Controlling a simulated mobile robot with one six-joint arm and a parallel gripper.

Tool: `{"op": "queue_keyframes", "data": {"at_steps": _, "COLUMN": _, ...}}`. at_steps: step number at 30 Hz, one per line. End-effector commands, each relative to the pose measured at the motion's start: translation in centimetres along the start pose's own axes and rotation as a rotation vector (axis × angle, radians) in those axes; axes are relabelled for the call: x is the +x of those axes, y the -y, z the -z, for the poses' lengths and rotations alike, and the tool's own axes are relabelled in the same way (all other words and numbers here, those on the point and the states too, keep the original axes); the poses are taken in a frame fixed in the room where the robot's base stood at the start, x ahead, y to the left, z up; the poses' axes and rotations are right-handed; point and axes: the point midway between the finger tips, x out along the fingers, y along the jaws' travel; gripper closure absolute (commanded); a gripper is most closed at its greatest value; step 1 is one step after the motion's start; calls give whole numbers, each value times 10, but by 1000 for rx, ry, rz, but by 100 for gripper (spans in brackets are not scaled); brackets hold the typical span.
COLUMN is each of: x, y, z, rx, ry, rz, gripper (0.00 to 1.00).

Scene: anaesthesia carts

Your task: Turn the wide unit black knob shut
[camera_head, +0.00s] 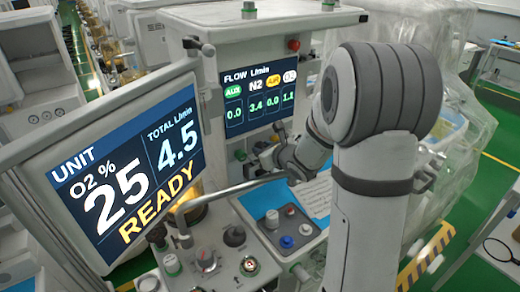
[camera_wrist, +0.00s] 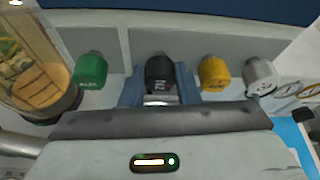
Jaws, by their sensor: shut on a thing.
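The black knob (camera_wrist: 160,69) is in a row of knobs on the wide unit's front, below its flow display. My gripper (camera_wrist: 160,88) has its blue fingers on either side of the black knob and is shut on it. In the head view my gripper (camera_head: 269,147) reaches the panel under the flow screen (camera_head: 258,98), and it hides the black knob there. The screen shows 0.0, 3.4, 0.0 and 1.1, with 3.4 under N2. The large monitor (camera_head: 127,167) reads O2 25 %, total 4.5 and READY.
A green knob (camera_wrist: 90,70) stands left of the black one. A yellow knob (camera_wrist: 213,73) and a white knob (camera_wrist: 260,76) stand close on the right. A clear canister (camera_wrist: 38,70) is at the far left. A metal bar (camera_head: 230,190) crosses below my wrist.

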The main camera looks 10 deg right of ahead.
Motion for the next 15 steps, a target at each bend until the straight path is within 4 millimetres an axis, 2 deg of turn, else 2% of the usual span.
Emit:
{"op": "queue_keyframes", "data": {"at_steps": 2, "x": 0, "y": -1, "z": 0, "rx": 0, "ry": -1, "rz": -2, "gripper": 92}}
{"op": "queue_keyframes", "data": {"at_steps": 3, "x": 5, "y": -20, "z": -5, "rx": -2, "ry": 0, "rz": -11, "gripper": 94}}
{"op": "queue_keyframes", "data": {"at_steps": 4, "x": 3, "y": -12, "z": -2, "rx": 0, "ry": -1, "rz": -4, "gripper": 89}}
{"op": "queue_keyframes", "data": {"at_steps": 5, "x": 2, "y": -8, "z": -1, "rx": 0, "ry": -1, "rz": -4, "gripper": 89}}
{"op": "queue_keyframes", "data": {"at_steps": 6, "x": 2, "y": -6, "z": -1, "rx": 0, "ry": -1, "rz": -5, "gripper": 94}}
{"op": "queue_keyframes", "data": {"at_steps": 15, "x": 0, "y": -2, "z": 3, "rx": 10, "ry": -6, "rz": -10, "gripper": 94}}
